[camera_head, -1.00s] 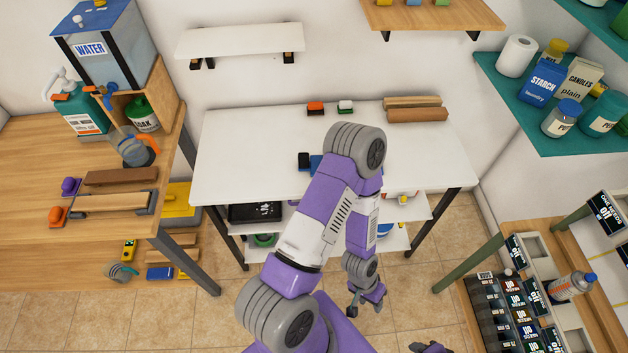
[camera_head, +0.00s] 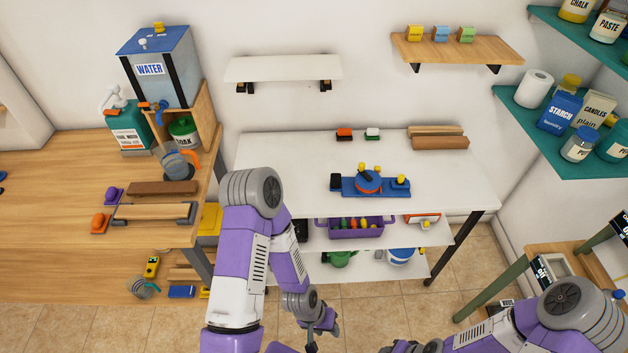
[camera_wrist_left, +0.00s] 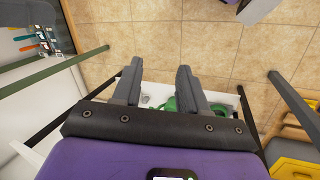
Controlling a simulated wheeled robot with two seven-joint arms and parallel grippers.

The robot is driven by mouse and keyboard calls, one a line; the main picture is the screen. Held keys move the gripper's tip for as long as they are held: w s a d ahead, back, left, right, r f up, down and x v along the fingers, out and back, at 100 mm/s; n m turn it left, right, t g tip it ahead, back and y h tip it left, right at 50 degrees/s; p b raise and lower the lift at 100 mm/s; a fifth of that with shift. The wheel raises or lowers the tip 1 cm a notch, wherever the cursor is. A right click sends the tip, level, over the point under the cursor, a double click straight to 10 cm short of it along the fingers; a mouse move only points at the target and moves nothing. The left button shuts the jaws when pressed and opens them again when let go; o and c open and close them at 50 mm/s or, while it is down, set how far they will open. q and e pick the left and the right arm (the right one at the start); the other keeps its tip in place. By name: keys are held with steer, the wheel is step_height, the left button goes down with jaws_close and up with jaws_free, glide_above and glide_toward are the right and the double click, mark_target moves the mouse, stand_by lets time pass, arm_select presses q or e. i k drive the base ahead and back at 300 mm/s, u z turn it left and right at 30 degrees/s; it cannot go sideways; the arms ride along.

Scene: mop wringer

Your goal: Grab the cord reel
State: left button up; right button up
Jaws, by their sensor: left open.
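I cannot tell for certain which thing is the cord reel. A round green object (camera_head: 340,258) sits on the bottom shelf of the white table, partly covered by my left arm. A green item (camera_wrist_left: 190,100) shows behind the fingers in the left wrist view. My right gripper (camera_head: 400,348) is barely visible at the bottom edge.
The white table (camera_head: 285,165) bears a blue device with a round orange-rimmed top (camera_head: 369,181). A purple bin (camera_head: 357,230) stands on its middle shelf. A wooden table (camera_head: 60,200) stands left, a rack (camera_head: 545,270) right. Tiled floor is clear in front.

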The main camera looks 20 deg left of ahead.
mark_target(358, 186)
steer(key=u, duration=0.85)
steer(key=i, duration=0.4)
